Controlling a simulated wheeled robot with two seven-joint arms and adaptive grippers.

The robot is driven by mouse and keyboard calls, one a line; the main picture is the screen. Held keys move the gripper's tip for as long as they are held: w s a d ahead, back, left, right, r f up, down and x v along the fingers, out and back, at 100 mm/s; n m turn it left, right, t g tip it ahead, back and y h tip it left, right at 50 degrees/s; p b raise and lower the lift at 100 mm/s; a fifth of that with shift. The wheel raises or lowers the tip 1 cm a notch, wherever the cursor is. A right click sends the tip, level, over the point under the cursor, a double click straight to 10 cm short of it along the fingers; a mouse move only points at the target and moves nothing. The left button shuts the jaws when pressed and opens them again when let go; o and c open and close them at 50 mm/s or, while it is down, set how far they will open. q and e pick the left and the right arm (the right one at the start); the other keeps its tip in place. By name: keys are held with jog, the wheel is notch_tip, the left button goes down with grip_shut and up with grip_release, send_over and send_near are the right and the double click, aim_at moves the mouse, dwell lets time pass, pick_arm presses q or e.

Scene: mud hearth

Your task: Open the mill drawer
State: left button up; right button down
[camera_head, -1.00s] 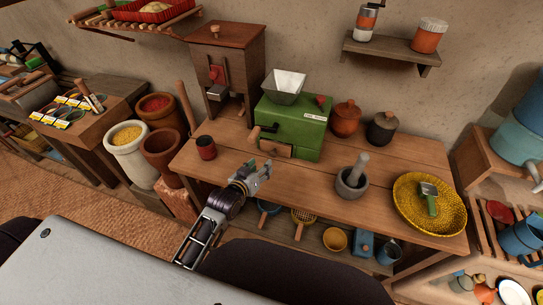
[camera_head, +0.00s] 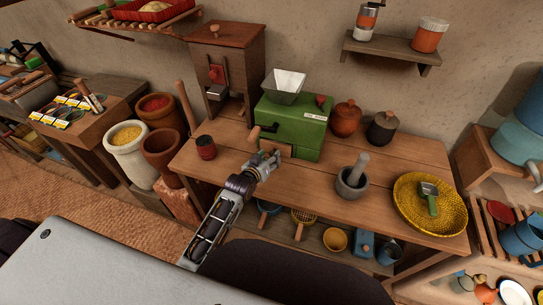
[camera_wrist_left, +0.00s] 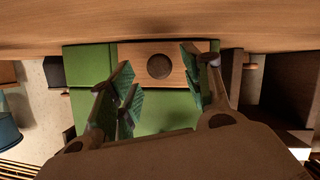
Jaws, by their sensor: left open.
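The mill is a green box (camera_head: 290,125) with a metal hopper (camera_head: 284,86) on the table. Its drawer has a pale wooden front low on the box, partly hidden behind my gripper in the head view. The wrist view shows the drawer front (camera_wrist_left: 129,53) with a dark round knob (camera_wrist_left: 160,66); it looks closed against the green body (camera_wrist_left: 90,65). My left gripper (camera_head: 268,159) is open in front of the drawer. In the wrist view its fingers (camera_wrist_left: 163,76) stand either side of the knob, apart from it. My right gripper is not in view.
The mill's crank handle (camera_head: 253,134) sticks out just above my gripper. A dark red cup (camera_head: 206,147) stands to the left, a stone mortar (camera_head: 351,184) to the right. The table (camera_head: 310,185) in front of the drawer is bare.

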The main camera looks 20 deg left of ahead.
pick_arm(q)
jog(key=shift+x, duration=0.75)
jog(key=shift+w+f, duration=0.1)
jog(key=shift+w, duration=0.15)
jog(key=shift+w+d+f, duration=0.1)
jog(key=shift+w, duration=0.25)
jog(key=shift+c, duration=0.9)
grip_shut()
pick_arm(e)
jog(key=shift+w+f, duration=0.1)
